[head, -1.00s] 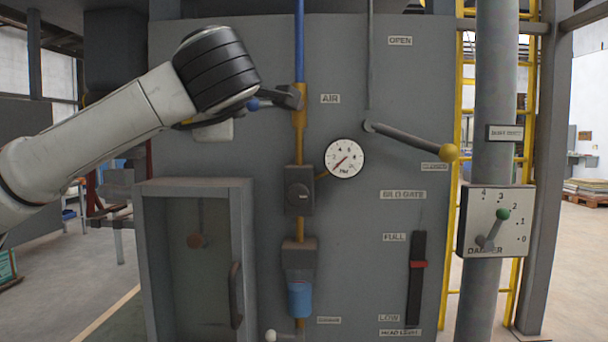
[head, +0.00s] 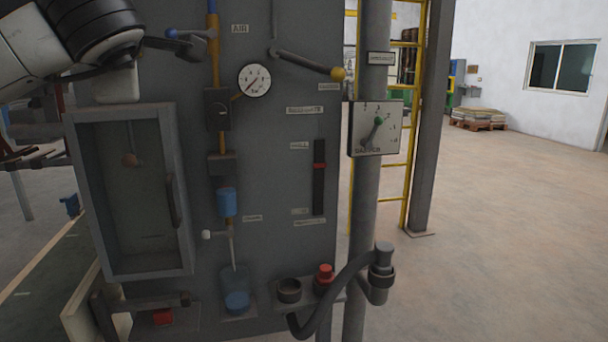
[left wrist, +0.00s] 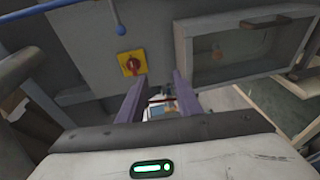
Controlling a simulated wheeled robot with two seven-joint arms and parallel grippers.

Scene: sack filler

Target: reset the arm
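My left arm (head: 90,30) comes in at the top left of the head view, in front of the grey panel. Its gripper is not visible there. In the left wrist view my left gripper (left wrist: 159,77) shows two purple fingers spread apart with nothing held between them. Beyond the fingertips are the grey panel and a red rotary switch (left wrist: 132,65) on a yellow plate. My right gripper is in neither view.
The grey panel carries a glazed door (head: 128,190), a pressure gauge (head: 254,81), a yellow-knobbed lever (head: 310,63) and a red-marked slot (head: 319,178). A dial box (head: 377,128) hangs on a pipe. Open floor (head: 500,220) lies to the right.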

